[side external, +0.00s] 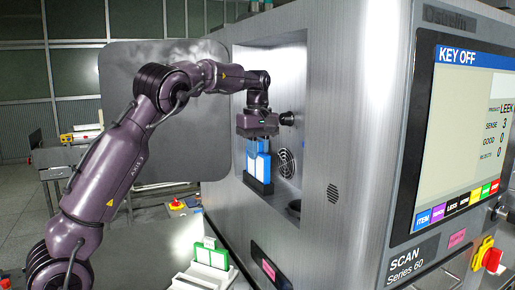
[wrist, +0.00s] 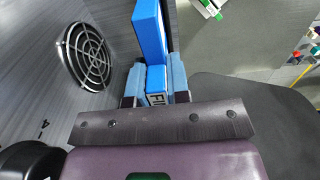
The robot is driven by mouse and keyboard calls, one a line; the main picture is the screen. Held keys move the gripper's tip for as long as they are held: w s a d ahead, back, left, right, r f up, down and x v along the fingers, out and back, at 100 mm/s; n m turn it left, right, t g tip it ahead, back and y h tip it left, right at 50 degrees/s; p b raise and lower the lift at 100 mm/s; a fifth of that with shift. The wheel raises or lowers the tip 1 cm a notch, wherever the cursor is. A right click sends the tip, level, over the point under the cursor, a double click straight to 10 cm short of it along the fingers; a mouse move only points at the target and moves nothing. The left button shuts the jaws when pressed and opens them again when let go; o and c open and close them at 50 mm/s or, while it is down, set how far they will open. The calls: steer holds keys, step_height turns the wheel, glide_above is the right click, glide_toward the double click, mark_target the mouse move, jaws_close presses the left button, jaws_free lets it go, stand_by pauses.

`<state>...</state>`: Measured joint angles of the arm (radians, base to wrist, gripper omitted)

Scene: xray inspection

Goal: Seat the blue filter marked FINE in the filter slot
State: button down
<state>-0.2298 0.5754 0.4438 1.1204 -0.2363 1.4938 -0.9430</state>
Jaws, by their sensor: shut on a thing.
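The blue filter (side external: 262,166) has white panels and stands upright inside the machine's open bay. In the wrist view, the blue filter (wrist: 149,30) carries a label of which only "FI" shows. My gripper (side external: 258,146) points down from above and is shut on the filter's top. In the wrist view, the light-blue fingers of my gripper (wrist: 156,76) press its two sides. The dark filter slot (side external: 259,187) is directly under the filter. The filter's lower edge meets it, but I cannot tell how deep it sits.
A round vent grille (side external: 285,163) is on the bay wall right of the filter. A white tray (side external: 188,281) outside the bay holds a green-framed filter (side external: 211,257). The open grey door (side external: 120,100) stands behind my arm. The screen (side external: 465,140) reads KEY OFF.

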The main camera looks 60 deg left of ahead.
steer(key=shift+f, duration=0.8)
steer(key=c, duration=1)
jaws_free()
step_height(320, 180, up, 7)
steer(key=shift+r, duration=0.2)
